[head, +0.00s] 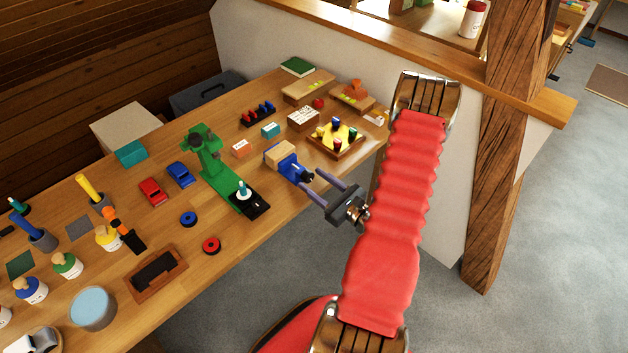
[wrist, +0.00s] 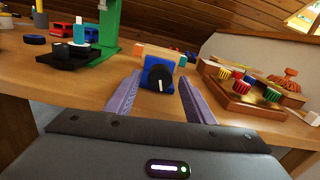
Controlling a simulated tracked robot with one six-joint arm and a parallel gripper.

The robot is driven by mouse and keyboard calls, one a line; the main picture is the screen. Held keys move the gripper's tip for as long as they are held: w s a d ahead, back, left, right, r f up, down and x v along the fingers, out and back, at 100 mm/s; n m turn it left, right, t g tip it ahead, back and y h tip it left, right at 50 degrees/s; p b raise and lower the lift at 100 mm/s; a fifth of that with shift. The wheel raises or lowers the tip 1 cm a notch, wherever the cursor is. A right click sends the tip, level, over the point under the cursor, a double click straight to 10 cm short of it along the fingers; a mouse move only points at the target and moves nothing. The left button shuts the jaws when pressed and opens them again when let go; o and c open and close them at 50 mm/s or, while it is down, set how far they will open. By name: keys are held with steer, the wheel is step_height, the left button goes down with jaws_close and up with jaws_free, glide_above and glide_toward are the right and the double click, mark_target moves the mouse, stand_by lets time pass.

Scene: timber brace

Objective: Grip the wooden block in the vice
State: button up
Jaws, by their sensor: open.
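The small blue vice (head: 290,168) stands near the front edge of the wooden bench; it also shows in the wrist view (wrist: 150,66). The pale wooden block (head: 279,153) sits at the vice's top, on its far side; the wrist view shows it (wrist: 158,52) as a bar across the top. I cannot tell whether the vice's jaws touch it. The round black knob (wrist: 162,80) with a white mark faces me. My gripper (head: 309,177) is open and empty, its purple fingers pointing at the vice. In the wrist view the fingertips lie left and right of the knob; contact is unclear.
A green drill-press-like stand (head: 207,155) rises left of the vice. A wooden tray with coloured pegs (head: 336,142) lies close on the right. A red ring (head: 211,245) and blue ring (head: 188,219) lie to the left. A timber post (head: 500,180) stands right of my arm.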

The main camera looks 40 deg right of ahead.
steer(key=shift+w, duration=0.5)
steer(key=shift+c, duration=0.5)
steer(key=c, duration=1)
